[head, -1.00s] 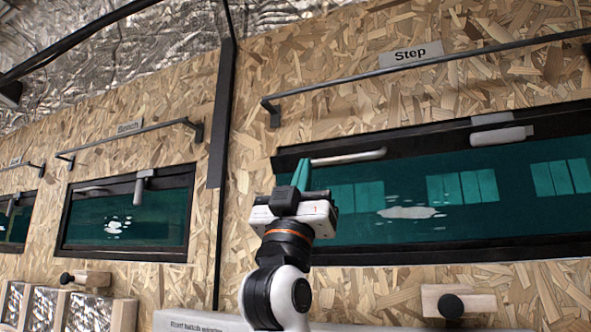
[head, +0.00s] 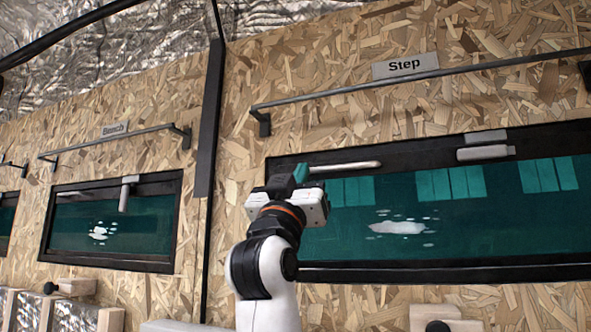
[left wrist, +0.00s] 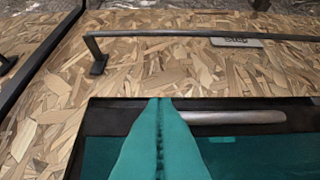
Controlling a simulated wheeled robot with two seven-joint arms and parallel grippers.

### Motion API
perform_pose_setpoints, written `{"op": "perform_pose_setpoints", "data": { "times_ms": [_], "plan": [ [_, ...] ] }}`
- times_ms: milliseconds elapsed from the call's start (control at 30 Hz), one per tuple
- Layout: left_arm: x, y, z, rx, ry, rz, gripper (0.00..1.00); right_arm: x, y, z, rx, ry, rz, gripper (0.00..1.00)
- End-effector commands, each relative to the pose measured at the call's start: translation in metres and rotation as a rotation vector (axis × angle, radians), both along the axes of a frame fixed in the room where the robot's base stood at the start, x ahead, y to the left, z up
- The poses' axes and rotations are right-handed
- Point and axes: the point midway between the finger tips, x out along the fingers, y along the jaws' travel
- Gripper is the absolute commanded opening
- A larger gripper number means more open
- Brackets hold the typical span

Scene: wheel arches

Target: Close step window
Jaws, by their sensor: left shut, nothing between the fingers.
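The step window (head: 470,215) is a wide dark-framed teal pane under the "Step" sign (head: 405,66). A light bar handle (head: 345,167) runs along its top frame at the left, and a grey latch-like piece (head: 486,152) sits on the top frame further right. My left gripper (head: 302,172) is in front of the window's upper left corner, its teal fingers shut and empty beside the handle's left end. In the left wrist view the shut fingers (left wrist: 160,105) overlap the left end of the handle (left wrist: 225,117); I cannot tell whether they touch. My right gripper is out of view.
A dark rail (head: 400,85) stands out from the chipboard wall above the window. The bench window (head: 112,215) is to the left, past a black vertical strip (head: 208,130). A wooden block with a black knob (head: 440,318) is below the window.

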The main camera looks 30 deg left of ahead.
Motion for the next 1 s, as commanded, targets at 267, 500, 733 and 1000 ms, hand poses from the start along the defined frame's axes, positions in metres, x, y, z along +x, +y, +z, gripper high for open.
{"op": "perform_pose_setpoints", "data": {
  "times_ms": [267,500,733,1000],
  "plan": [
    [0.026,0.006,0.024,-0.033,0.164,0.001,0.0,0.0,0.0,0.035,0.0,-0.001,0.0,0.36],
    [0.039,0.008,0.027,-0.049,0.239,0.0,0.0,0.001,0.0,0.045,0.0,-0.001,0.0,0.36],
    [0.042,0.009,0.026,-0.052,0.257,0.0,0.0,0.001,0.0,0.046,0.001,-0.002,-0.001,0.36],
    [0.043,0.009,0.026,-0.052,0.258,-0.001,0.0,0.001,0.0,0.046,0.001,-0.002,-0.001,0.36]
  ]
}}
